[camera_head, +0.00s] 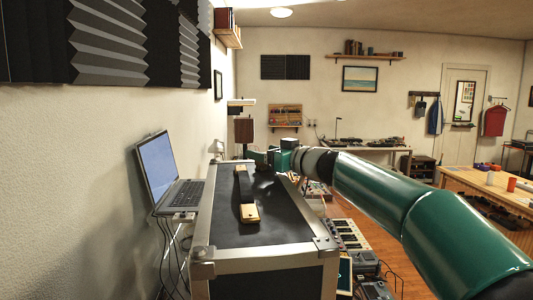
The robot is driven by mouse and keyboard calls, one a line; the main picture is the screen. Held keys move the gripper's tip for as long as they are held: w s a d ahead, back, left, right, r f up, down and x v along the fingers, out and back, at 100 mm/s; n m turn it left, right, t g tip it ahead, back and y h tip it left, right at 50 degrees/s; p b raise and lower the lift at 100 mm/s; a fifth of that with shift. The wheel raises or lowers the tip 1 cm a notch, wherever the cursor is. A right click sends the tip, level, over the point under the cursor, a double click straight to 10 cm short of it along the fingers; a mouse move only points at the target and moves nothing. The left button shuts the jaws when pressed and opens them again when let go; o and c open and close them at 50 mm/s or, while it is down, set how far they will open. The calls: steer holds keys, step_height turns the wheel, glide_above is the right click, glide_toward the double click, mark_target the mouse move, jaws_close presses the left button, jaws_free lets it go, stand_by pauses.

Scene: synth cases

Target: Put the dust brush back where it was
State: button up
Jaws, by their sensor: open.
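My gripper (257,157) is at the end of my green arm, over the far end of a black case (280,222) with metal edges. It is small in the picture and seen from behind and the side. It is open, and I see nothing held in it. I cannot clearly pick out a dust brush. A pale, blurred patch shows on the case top just below the gripper, and I cannot tell what it is. A black strap with brass-coloured ends (248,213) runs along the case top and looks like a carrying handle.
A laptop (165,178) stands open left of the case, close to the wall. Pedals and a small keyboard (349,236) are on the floor to the right. A wooden table (480,184) with cups is at the far right. The near case top is mostly clear.

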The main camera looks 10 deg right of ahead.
steer(key=shift+r, duration=0.15)
steer(key=v, duration=1.2)
